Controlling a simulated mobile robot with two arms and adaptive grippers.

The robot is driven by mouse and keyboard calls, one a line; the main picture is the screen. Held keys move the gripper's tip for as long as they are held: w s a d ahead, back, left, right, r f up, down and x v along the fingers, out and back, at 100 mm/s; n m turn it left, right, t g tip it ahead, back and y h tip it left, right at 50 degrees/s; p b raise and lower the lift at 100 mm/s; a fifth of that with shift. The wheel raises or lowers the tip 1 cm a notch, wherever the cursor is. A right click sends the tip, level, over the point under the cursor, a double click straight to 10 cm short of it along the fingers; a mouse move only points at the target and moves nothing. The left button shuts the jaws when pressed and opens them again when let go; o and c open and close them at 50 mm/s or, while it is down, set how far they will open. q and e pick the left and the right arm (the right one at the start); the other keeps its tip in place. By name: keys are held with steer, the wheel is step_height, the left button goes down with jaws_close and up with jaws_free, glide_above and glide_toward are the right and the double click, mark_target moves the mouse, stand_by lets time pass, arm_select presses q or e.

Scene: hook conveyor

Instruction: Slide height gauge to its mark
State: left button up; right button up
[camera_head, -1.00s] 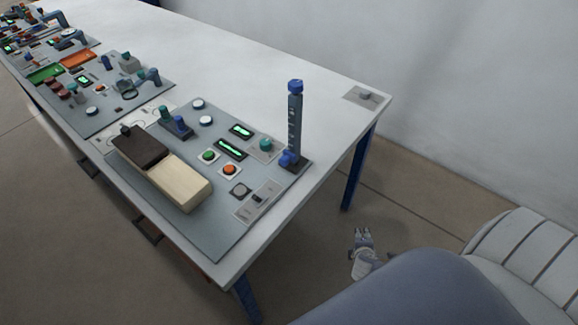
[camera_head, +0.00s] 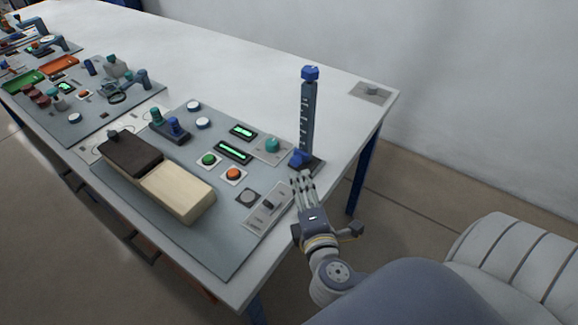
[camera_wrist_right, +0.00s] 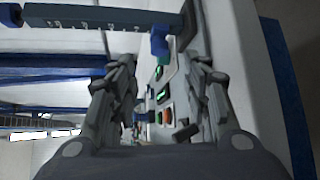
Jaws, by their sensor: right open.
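The height gauge (camera_head: 307,118) stands upright near the table's front right corner, a dark scaled post with a blue cap. Its blue slider (camera_head: 299,158) sits low on the post, just above the dark base. My right gripper (camera_head: 302,180) is open, just in front of and below the slider; I cannot tell whether it touches. In the right wrist view the post (camera_wrist_right: 95,17) lies sideways across the top. The blue slider (camera_wrist_right: 159,43) shows there beyond and between the open fingers (camera_wrist_right: 160,78). A mark on the post is too small to make out. My left gripper is out of view.
Left of the gauge, a grey panel (camera_head: 215,242) carries a teal knob (camera_head: 272,144), green and orange buttons (camera_head: 233,174), a switch plate (camera_head: 268,207) and a wooden box (camera_head: 178,190). Bare white table (camera_head: 235,65) lies behind. A grey plate (camera_head: 370,93) sits at the right corner.

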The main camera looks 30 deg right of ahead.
mark_target(296, 163)
steer(key=x, duration=0.2)
steer(key=p+x, duration=0.1)
steer(key=x, duration=0.2)
steer(key=shift+d+r, duration=0.15)
steer(key=shift+r, duration=0.05)
steer(key=x, duration=0.2)
steer(key=shift+w+d+f, duration=0.1)
steer(key=shift+w+f, duration=0.05)
steer(key=shift+w, duration=0.2)
steer(key=shift+x, duration=1.05)
steer(key=shift+f, duration=0.1)
jaws_close()
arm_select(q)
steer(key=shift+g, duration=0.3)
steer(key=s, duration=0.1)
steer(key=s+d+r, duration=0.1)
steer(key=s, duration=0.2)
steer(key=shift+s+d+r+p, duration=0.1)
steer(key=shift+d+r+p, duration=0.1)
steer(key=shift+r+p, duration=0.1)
